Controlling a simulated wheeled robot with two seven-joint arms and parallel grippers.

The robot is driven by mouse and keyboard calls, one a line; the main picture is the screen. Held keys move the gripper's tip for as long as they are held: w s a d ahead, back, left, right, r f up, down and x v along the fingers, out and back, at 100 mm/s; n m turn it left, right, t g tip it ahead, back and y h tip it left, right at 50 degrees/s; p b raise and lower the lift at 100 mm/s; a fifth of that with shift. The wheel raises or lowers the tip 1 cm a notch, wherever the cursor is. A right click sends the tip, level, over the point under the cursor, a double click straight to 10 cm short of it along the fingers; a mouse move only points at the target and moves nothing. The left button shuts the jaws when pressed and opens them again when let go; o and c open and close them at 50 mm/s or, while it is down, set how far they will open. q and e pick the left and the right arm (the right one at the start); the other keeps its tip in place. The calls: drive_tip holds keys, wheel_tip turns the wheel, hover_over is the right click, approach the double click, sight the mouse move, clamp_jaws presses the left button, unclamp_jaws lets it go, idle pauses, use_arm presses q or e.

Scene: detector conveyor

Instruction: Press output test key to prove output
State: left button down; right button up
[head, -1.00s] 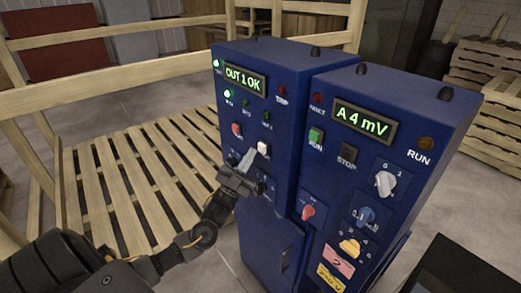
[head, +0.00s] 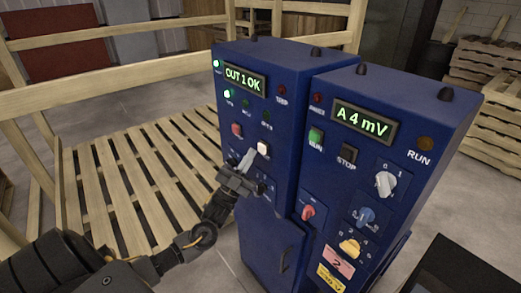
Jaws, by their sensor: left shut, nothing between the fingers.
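A blue cabinet (head: 232,108) carries a green-lit display (head: 244,78) reading "OUT 1 OK". On its front are a red key (head: 237,130) and a white key (head: 264,149), with labels too small to read, so I cannot tell which is the output test key. My left gripper (head: 247,159) is shut and empty, its pale fingertips just left of the white key in the picture. I see no clear contact with the key. The gripper hides part of the lower panel. My right gripper is not in view.
A second blue cabinet (head: 325,160) stands close on the right, with a display (head: 362,121) reading "A 4 mV", a green button (head: 316,137), a black button (head: 347,155) and several knobs. A slatted wooden pallet (head: 135,180) and rails are at the left. More pallets (head: 490,100) are stacked at the right.

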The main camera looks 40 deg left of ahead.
use_arm(q)
drive_tip(key=shift+w+d, duration=0.1)
drive_tip(key=shift+w, duration=0.1)
idle(0.6)
drive_tip(key=shift+w, duration=0.2)
drive_tip(key=shift+w+d+b, duration=0.2)
drive_tip(key=shift+w+b, duration=0.2)
drive_tip(key=shift+w, duration=0.05)
idle(0.8)
drive_tip(key=shift+s, duration=0.1)
idle(0.3)
drive_tip(key=shift+s+a+p, duration=0.3)
drive_tip(key=shift+s, duration=0.5)
drive_tip(key=shift+s+a+p, duration=0.2)
drive_tip(key=shift+s+a, duration=0.05)
drive_tip(key=shift+s, duration=0.55)
drive_tip(key=shift+s+a+p, duration=0.2)
drive_tip(key=shift+s+p, duration=0.05)
drive_tip(key=shift+s, duration=0.5)
drive_tip(key=shift+s+a+p, duration=0.2)
drive_tip(key=shift+s+a, duration=0.05)
drive_tip(key=shift+s, duration=0.55)
